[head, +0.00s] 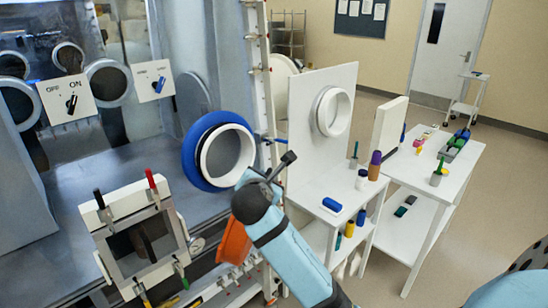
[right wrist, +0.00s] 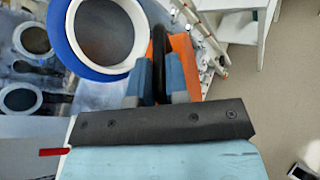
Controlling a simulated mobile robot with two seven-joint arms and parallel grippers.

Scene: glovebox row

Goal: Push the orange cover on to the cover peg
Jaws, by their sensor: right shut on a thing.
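In the right wrist view the orange cover (right wrist: 183,52) lies just beyond my fingers. My right gripper (right wrist: 160,88) has its two blue-grey fingers closed on a black upright part, apparently the cover's handle. In the head view the gripper's fingers are hidden by its dark wrist. I cannot make out the cover peg in either view. My left gripper is in neither view.
A white port with a blue ring (head: 190,160) is close above the cover. A framed box with coloured handles (head: 128,211) stands at left. A white bench (head: 335,212) with small bottles is at right. Open floor (head: 440,265) lies at far right.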

